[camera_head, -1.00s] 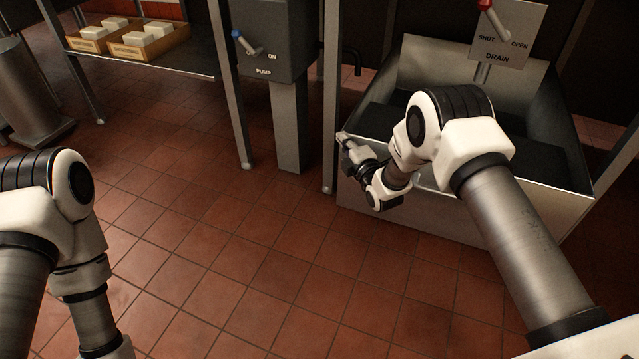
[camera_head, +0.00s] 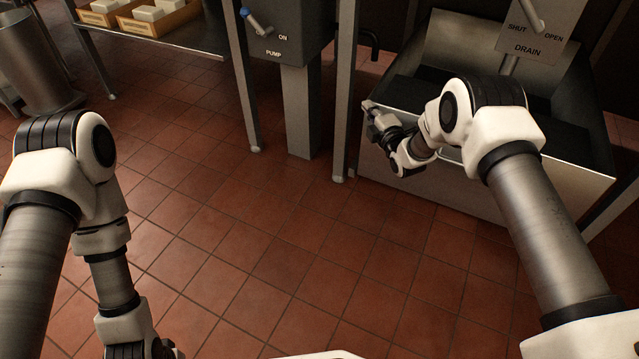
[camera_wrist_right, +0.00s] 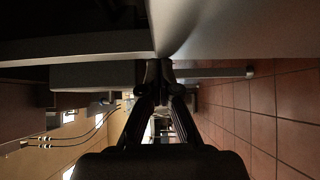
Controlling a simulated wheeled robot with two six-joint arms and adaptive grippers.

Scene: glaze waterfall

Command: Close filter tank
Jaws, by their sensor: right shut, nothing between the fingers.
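The metal tank (camera_head: 480,188), which I take to be the filter tank, stands at the right in the head view. It is an open-topped sloped bin with dark contents or inner parts below a DRAIN plate (camera_head: 530,32). My right gripper (camera_head: 368,106) is at the tank's front left corner, shut and empty. In the right wrist view its fingertips (camera_wrist_right: 160,70) meet just below a metal edge (camera_wrist_right: 100,45); contact cannot be told. My left arm comes down at the left over the floor, and its fingers are below the picture. My right arm hides part of the tank's front rim.
A pump post (camera_head: 300,110) with a blue-tipped lever (camera_head: 257,22) stands left of the tank, with a metal leg (camera_head: 344,100) between them. A shelf (camera_head: 190,38) bears wooden boxes (camera_head: 155,18) of pale blocks. A metal cylinder (camera_head: 40,70) is far left. The tiled floor in front is clear.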

